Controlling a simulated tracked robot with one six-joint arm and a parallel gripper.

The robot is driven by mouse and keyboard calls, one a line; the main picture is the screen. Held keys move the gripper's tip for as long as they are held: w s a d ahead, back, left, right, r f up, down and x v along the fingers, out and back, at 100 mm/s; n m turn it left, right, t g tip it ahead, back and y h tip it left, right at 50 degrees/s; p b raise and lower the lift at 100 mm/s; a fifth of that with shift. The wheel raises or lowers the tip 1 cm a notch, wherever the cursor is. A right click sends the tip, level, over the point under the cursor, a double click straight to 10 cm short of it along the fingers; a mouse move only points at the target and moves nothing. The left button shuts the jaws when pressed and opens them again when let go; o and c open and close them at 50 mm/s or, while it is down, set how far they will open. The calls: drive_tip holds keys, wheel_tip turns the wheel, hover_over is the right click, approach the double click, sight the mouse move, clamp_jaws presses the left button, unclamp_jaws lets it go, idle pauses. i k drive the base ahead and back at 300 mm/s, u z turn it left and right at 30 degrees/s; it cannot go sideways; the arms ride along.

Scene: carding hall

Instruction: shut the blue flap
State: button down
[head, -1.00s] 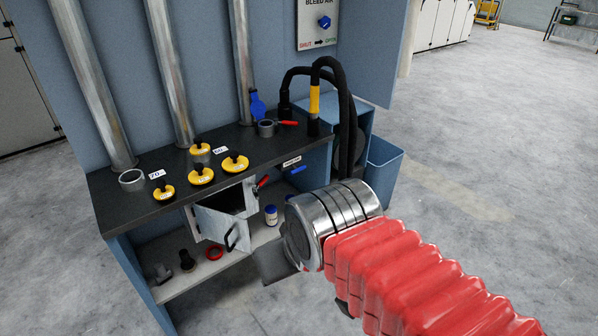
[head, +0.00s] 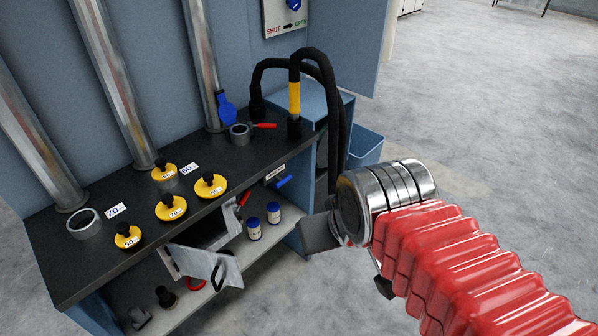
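A bright blue flap (head: 226,108) stands raised at the foot of the third metal pipe (head: 202,65), at the back of the dark bench top. A short grey ring (head: 240,134) with a red lever (head: 264,125) sits just in front of it. The flap is tilted up, clear of the ring's mouth. My gripper (head: 318,237) is at the right front, beyond the bench's front edge and well away from the flap. Only a grey plate-like part of it shows past my metal wrist, so its opening is hidden.
Yellow knobbed caps (head: 171,208) and an open ring (head: 85,223) sit on the bench (head: 55,262). Black hoses (head: 330,90) arch up to the flap's right. Below, a small metal door (head: 210,266) hangs open. The floor at right is clear.

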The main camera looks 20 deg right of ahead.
sight(227, 111)
drive_tip(key=z, duration=0.25)
drive_tip(key=i, duration=1.1)
drive_tip(key=u, duration=0.3)
